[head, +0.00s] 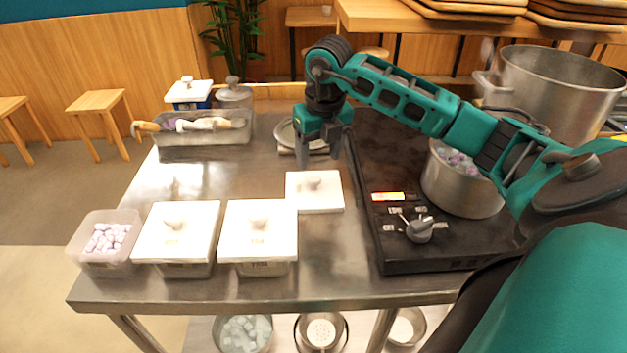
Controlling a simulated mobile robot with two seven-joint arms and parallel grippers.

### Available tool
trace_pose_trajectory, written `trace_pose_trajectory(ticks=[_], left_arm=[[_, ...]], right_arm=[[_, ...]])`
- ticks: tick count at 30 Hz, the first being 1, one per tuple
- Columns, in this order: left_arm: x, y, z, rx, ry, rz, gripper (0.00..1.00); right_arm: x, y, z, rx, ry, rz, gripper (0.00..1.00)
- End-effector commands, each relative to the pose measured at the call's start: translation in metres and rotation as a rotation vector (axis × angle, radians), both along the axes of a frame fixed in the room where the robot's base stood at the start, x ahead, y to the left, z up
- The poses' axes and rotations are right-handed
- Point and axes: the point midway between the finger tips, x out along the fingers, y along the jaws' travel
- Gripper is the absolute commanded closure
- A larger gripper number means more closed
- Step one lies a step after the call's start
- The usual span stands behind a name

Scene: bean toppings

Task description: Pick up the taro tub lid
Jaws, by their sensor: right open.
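A white square lid with a small knob (314,190) lies flat on the steel table, left of the black cooker. It appears to be the taro tub lid. An open translucent tub (82,256) of pale purple-white pieces stands at the table's front left. My right gripper (319,160) points down just above and behind the lid. Its fingers are apart with nothing between them, and it does not appear to touch the lid. My left gripper is not in view.
Two tubs with white lids, a left one (176,230) and a right one (258,230), stand beside the open tub. A utensil tray (203,136) is behind. A black cooker (390,245) with a pot (462,190) is on the right.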

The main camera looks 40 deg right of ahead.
Motion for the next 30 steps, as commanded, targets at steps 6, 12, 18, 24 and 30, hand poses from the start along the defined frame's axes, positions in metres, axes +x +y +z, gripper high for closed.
trace_pose_trajectory(ticks=[6,12,18,24,30], left_arm=[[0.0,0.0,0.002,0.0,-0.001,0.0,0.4],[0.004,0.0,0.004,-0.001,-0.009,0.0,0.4],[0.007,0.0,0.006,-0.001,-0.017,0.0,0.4],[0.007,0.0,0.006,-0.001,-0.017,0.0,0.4],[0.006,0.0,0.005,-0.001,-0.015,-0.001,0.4]], right_arm=[[0.003,0.006,-0.027,0.002,0.004,0.0,0.35],[0.007,0.005,-0.05,0.002,0.002,0.0,0.35],[0.008,0.005,-0.053,0.0,0.0,0.0,0.35],[0.008,0.005,-0.053,0.0,0.0,0.001,0.47],[0.008,0.005,-0.052,0.0,0.0,0.001,0.66]])
